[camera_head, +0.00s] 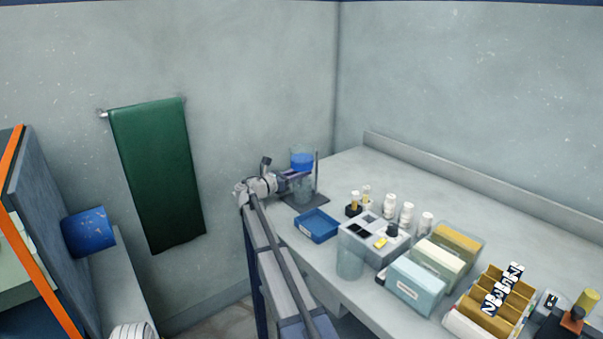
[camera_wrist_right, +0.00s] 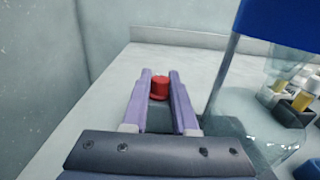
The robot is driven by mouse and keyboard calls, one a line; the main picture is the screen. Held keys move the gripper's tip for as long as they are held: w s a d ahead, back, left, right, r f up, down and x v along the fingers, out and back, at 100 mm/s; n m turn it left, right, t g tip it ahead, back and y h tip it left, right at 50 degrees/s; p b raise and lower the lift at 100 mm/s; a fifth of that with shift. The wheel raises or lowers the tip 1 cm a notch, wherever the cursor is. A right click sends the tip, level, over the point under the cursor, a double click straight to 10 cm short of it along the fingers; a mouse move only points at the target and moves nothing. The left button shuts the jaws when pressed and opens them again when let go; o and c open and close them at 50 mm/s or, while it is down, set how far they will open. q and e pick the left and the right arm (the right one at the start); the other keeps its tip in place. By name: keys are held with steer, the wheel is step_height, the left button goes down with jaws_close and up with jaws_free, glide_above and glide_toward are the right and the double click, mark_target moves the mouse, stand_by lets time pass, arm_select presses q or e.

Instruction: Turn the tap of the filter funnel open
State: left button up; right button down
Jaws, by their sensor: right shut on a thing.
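The filter funnel (camera_head: 301,155), clear with blue contents, stands on its stand at the far end of the bench. Its blue part (camera_wrist_right: 278,20) shows at the top right of the right wrist view, with clear glass below. My right gripper (camera_head: 292,175) reaches to just below the blue contents. In the right wrist view its two purple fingers (camera_wrist_right: 159,84) are shut on a red tap handle (camera_wrist_right: 159,90), which shows between the tips. The tap is hidden in the head view, and I cannot tell its turn angle. My left gripper is not in view.
A blue tray (camera_head: 317,226) lies on the bench in front of the stand. A grey caddy (camera_head: 362,243), white bottles (camera_head: 390,203), boxes (camera_head: 416,286) and a yellow rack (camera_head: 497,298) stand to the right. The bench's back strip is clear. A green towel (camera_head: 157,175) hangs on the wall.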

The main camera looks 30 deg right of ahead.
steer(key=shift+w+g, duration=0.1)
steer(key=shift+g, duration=0.2)
steer(key=shift+w+m+g, duration=0.15)
steer(key=shift+m+g, duration=0.85)
steer(key=shift+g, duration=0.2)
steer(key=m+g, duration=0.2)
steer(key=g, duration=0.1)
steer(key=shift+y, duration=0.3)
steer(key=shift+m+g+y, duration=0.5)
steer(key=shift+m+g, duration=0.3)
steer(key=shift+g, duration=0.5)
steer(key=shift+s, duration=0.2)
steer(key=c, duration=1)
jaws_free()
